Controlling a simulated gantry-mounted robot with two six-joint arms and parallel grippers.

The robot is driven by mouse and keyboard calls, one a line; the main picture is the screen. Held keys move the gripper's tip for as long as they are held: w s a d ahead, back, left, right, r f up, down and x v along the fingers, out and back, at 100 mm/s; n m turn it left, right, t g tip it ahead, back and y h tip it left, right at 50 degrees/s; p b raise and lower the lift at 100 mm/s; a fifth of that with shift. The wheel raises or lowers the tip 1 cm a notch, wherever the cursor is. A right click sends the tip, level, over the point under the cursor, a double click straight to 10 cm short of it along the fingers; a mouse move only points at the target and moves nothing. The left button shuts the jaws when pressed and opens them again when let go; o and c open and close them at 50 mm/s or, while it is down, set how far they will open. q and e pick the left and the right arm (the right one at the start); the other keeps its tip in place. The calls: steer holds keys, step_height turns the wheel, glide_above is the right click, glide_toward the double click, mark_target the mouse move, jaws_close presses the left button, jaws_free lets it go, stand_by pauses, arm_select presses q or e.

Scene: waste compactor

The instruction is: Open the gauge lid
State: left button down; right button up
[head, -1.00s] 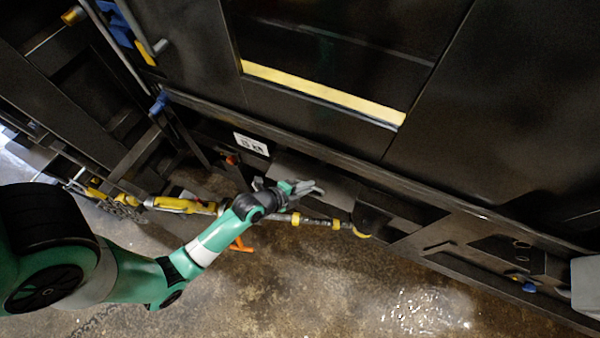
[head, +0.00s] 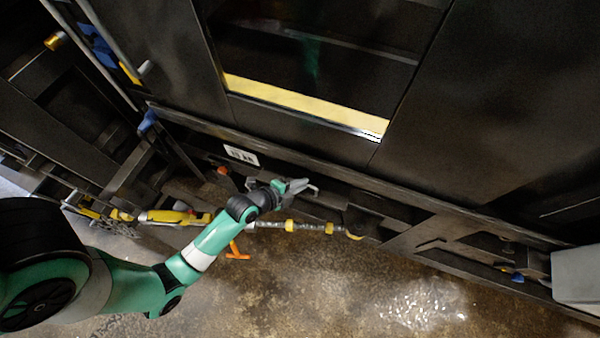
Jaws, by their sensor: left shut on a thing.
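My left gripper (head: 299,187) reaches in from the left and is at the dark front ledge of the compactor, below the yellow-edged opening. Its jaws are shut on the edge of what appears to be the gauge lid (head: 331,199), a dark grey flap just right of the fingertips. The jaws hide part of that flap, and its exact tilt is hard to tell. The gauge under it cannot be made out. My right gripper is out of view.
A white label (head: 241,155) is on the machine left of the gripper. A pipe with yellow bands (head: 290,226) runs just below my left wrist. An orange handle (head: 237,251) hangs below the arm. The wet floor (head: 330,290) in front is clear.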

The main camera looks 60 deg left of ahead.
arm_select(q)
steer(key=c, duration=0.9)
jaws_free()
steer(key=shift+w+a, duration=0.1)
steer(key=p+v, duration=0.1)
steer(key=v, duration=1)
steer(key=shift+s+r, duration=0.2)
steer(key=shift+s, duration=0.05)
